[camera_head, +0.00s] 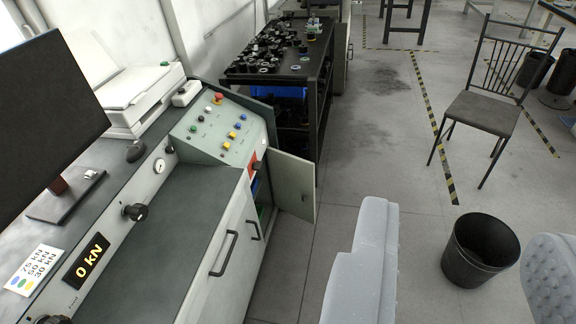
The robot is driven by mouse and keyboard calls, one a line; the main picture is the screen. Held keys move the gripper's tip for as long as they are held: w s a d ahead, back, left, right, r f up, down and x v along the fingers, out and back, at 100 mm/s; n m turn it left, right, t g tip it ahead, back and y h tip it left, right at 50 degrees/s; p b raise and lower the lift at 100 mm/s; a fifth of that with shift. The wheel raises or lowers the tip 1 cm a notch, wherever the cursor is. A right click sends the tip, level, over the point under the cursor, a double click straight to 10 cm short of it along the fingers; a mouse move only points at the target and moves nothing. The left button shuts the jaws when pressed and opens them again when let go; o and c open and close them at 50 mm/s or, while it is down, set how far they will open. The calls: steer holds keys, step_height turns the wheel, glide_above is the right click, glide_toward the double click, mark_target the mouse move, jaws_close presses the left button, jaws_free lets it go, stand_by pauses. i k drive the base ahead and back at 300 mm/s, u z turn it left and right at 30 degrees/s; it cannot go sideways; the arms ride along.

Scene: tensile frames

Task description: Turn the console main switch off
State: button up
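The console (222,130) has a sloped grey-green panel with small coloured buttons and lamps, a red button and a yellow piece. A red plate with a dark knob (257,166), which looks like the main switch, sits on the console's right end, below the panel. The knob's exact angle is too small to tell. My gripper (460,222) shows as two light grey fingers at the lower right. They are wide apart, with nothing held between them. The gripper is to the right of the switch and apart from it.
An open cabinet door (293,186) stands out below the switch. A black shelf table (315,80) with dark parts is behind the console. A black bin (478,250) and a chair (484,115) stand on the floor. A monitor (45,105) and a 0 kN display (86,257) are at left.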

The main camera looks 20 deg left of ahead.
mark_target(257, 166)
steer(key=z, duration=0.05)
steer(key=i, duration=2.25)
steer(key=u, duration=1.5)
